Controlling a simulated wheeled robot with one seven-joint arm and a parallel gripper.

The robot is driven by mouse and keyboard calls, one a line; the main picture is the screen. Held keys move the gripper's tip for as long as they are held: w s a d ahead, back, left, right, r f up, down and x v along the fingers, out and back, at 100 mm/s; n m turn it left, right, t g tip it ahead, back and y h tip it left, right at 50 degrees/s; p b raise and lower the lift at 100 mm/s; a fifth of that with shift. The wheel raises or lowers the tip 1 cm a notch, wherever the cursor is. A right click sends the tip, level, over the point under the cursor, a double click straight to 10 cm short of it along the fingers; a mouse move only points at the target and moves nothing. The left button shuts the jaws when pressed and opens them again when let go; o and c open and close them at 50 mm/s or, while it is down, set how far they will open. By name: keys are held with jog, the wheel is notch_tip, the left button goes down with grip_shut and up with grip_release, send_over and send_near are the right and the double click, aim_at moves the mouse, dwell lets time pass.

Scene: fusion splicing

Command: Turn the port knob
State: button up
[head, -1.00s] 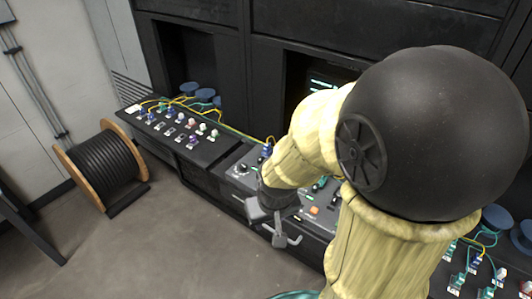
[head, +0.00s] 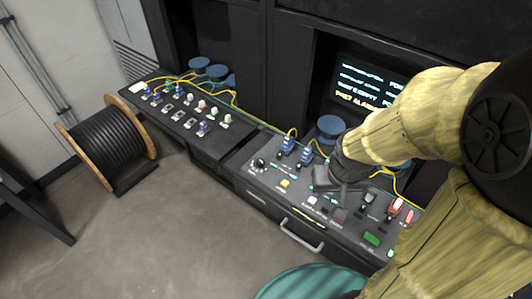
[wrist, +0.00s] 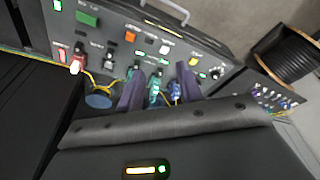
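A round black knob (head: 258,163) with a pale pointer sits at the left end of the console, and I take it to be the port knob. In the wrist view the knob (wrist: 215,73) is right of my fingers. My gripper (head: 335,182) is low over the middle of the console, right of the knob and apart from it. In the wrist view my gripper (wrist: 160,75) shows two dark fingers spread apart, with a teal connector (wrist: 155,90) visible in the gap. I cannot tell whether the fingers touch it.
Blue connectors with yellow cables (head: 286,146) stand behind the knob. A yellow button (head: 285,183) is near it. A lit screen (head: 368,85) is behind the console. A tray of small connectors (head: 185,115) and a cable spool (head: 107,140) are left.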

jog(key=shift+o, duration=0.6)
jog(key=shift+s+a, duration=0.2)
jog(key=shift+s, duration=0.1)
jog(key=shift+o, duration=1.2)
jog(key=shift+r, duration=0.1)
jog(key=n+g+p, duration=0.3)
jog(key=n, duration=2.4)
send_over(260, 161)
jog(key=shift+f, duration=1.7)
jog(key=shift+w, duration=0.1)
notch_tip(260, 161, down, 17)
jog(key=p, duration=0.5)
jog(key=shift+f+p, duration=0.2)
jog(key=shift+p, duration=0.2)
